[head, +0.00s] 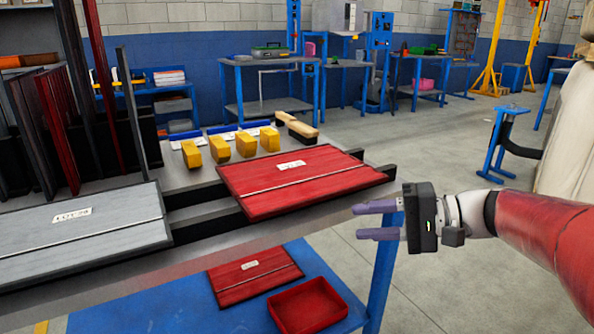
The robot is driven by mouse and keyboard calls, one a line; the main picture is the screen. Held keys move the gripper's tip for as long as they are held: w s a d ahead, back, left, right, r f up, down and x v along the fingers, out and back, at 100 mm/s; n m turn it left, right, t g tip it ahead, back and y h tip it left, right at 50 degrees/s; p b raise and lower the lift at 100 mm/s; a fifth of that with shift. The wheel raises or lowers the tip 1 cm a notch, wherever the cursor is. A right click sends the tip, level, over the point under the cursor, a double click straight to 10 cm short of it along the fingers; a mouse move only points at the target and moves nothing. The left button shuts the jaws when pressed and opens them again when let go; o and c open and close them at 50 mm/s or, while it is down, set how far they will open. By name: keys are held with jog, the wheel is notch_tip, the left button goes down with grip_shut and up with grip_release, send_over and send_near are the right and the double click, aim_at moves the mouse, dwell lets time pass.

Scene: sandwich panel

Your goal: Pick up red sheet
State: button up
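A red sheet (310,181) with a small white label lies flat on the workbench top, its right edge near the bench's right end. A second red sheet (253,275), also labelled, lies on the blue lower shelf under the bench. My gripper (360,221) is just right of the upper red sheet's near right corner, with its two purple fingers pointing left. The fingers are spread apart with nothing between them. From this view I cannot tell the exact gap or height between fingers and sheet.
A grey sheet (84,233) lies left on the bench. Several yellow blocks (246,144) and a wooden-handled brush (298,127) sit behind the red sheet. A red tray (308,304) is on the lower shelf. Upright panels (57,133) stand at left.

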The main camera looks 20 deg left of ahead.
aim_at(331, 196)
jog(key=w+a+y, duration=0.1)
jog(key=a, duration=0.2)
jog(key=a+r, duration=0.1)
jog(key=a, duration=0.2)
jog(key=w+a+y, duration=0.1)
jog(key=a, duration=0.1)
jog(key=shift+w+a+r+y, duration=0.3)
jog(key=shift+a+r, duration=0.05)
jog(key=shift+a, duration=0.05)
grip_shut()
